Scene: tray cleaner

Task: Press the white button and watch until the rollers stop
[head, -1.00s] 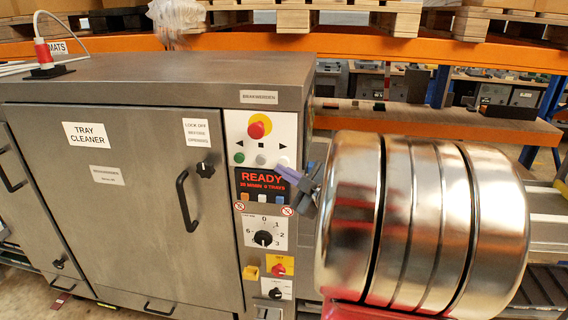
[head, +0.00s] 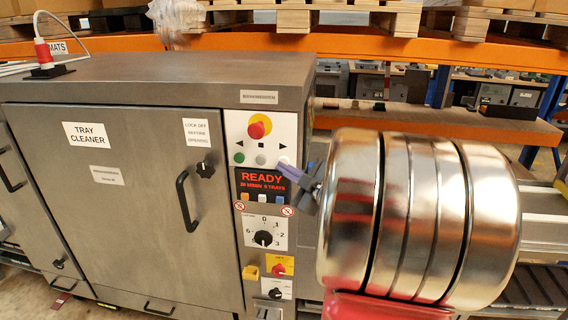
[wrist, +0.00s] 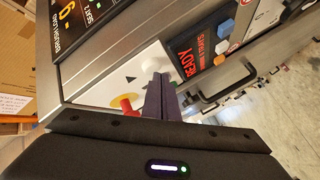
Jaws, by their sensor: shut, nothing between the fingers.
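The tray cleaner (head: 140,160) is a grey metal cabinet with a control panel on its right. A small white button (head: 284,160) shows at the right end of the row under the red emergency knob (head: 257,129). The row also holds a green button (head: 239,158) and a greyish one (head: 261,160). My gripper (head: 282,168), with purple fingers, is shut and empty, its tips close to the white button; contact cannot be told. In the wrist view the shut fingers (wrist: 159,85) hide part of the panel. The red display (head: 263,181) reads READY. The rollers are not visible.
A rotary dial (head: 264,239) and a yellow-backed red switch (head: 280,266) sit lower on the panel. A black door handle (head: 186,202) juts out on the left. An orange rack beam (head: 420,52) runs behind. My arm hides the area to the right.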

